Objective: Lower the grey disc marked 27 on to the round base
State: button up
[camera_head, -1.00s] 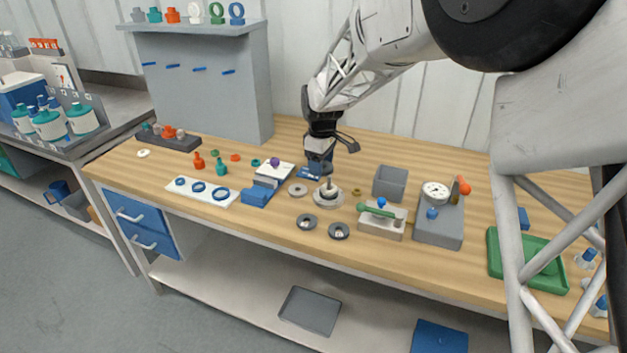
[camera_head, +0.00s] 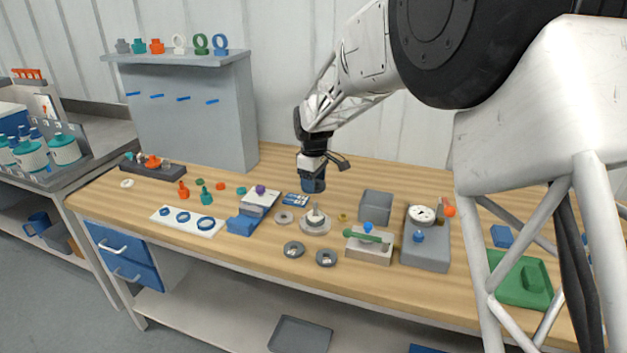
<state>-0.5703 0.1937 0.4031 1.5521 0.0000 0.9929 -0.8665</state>
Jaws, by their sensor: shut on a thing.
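My gripper (camera_head: 313,180) is above and slightly behind the round base in the picture. A dark blue thing shows at its lower end, apart from the base; its fingertips and any number on what it holds are too small to read. The round base (camera_head: 315,228) is pale grey, with a light pointed post upright in its middle. Two dark grey discs with small pale marks, a left one (camera_head: 293,249) and a right one (camera_head: 326,257), lie flat in front of the base. A lighter grey ring (camera_head: 284,217) lies left of it. I cannot read 27 on any.
A grey open box (camera_head: 376,207), a block with a green handle (camera_head: 370,246) and a gauge stand (camera_head: 426,244) stand right of the base. A blue block (camera_head: 241,225) and a white board with blue rings (camera_head: 187,221) lie left. A green tray (camera_head: 521,282) is far right.

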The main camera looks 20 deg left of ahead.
jog(key=shift+f, duration=4)
jog(key=shift+f, duration=0.1)
jog(key=o, duration=1)
jog(key=shift+r, duration=3.9)
jog(key=shift+d, duration=0.1)
